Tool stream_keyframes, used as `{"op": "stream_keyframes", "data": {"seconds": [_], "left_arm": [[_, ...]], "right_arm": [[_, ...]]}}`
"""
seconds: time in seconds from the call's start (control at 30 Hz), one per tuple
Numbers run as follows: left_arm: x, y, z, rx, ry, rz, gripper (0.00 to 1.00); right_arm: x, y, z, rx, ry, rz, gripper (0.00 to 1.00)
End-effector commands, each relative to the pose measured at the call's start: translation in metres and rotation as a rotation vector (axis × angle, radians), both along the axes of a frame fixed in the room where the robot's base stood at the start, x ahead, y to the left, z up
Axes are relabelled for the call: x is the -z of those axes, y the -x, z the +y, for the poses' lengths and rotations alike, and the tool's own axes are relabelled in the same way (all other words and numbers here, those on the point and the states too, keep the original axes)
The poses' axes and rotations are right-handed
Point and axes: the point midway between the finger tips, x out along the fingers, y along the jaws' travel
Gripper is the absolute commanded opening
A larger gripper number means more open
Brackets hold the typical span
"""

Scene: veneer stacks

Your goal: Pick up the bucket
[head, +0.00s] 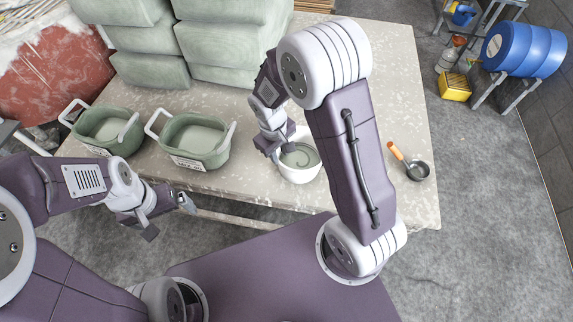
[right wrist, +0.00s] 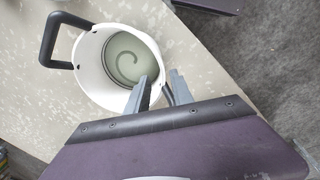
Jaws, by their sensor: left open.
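The white bucket (head: 299,172) stands on the table, with a grey-green swirled content inside. In the right wrist view the bucket (right wrist: 90,62) shows a dark handle (right wrist: 48,40) standing out at its left. My right gripper (head: 270,151) reaches down to the bucket's left rim in the head view. In the right wrist view its fingers (right wrist: 160,90) straddle the rim, one inside and one outside. I cannot tell if they press on the wall. My left gripper (head: 168,216) is open and empty, in front of the table's near edge.
Two green tubs (head: 187,170) (head: 112,146) with handles and labels stand left of the bucket on the speckled table (head: 392,105). Green stacks (head: 150,70) stand behind. A blue barrel (head: 526,50) and yellow box (head: 454,86) are off to the right.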

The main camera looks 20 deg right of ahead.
Motion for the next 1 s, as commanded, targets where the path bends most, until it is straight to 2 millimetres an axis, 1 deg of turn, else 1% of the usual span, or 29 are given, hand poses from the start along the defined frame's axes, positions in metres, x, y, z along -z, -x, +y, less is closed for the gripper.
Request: {"op": "stream_keyframes", "data": {"seconds": [0.03, 0.23, 0.43, 0.63, 0.83, 0.9, 1.0], "left_arm": [[0.007, 0.000, 0.000, 0.000, 0.000, -0.001, 1.00], [0.008, -0.001, 0.000, 0.000, 0.000, -0.001, 1.00], [0.012, 0.000, 0.000, 0.000, 0.000, -0.001, 1.00], [0.013, 0.000, 0.000, 0.000, 0.000, -0.001, 1.00], [0.023, 0.000, 0.000, 0.000, 0.000, -0.001, 1.00], [0.024, 0.000, 0.000, 0.000, 0.000, -0.001, 1.00], [0.024, 0.000, 0.000, 0.000, 0.000, -0.001, 1.00]], "right_arm": [[0.010, 0.002, 0.002, -0.006, 0.001, 0.008, 0.28], [0.014, 0.003, 0.003, -0.011, 0.002, 0.012, 0.28], [0.044, 0.002, -0.001, -0.010, 0.002, 0.012, 0.28], [0.053, 0.002, -0.002, -0.009, 0.001, 0.010, 0.28], [0.090, 0.007, -0.010, -0.010, 0.002, 0.014, 0.28], [0.097, 0.006, -0.011, -0.010, 0.002, 0.011, 0.28], [0.100, 0.005, -0.011, -0.009, 0.001, 0.010, 0.28]]}}
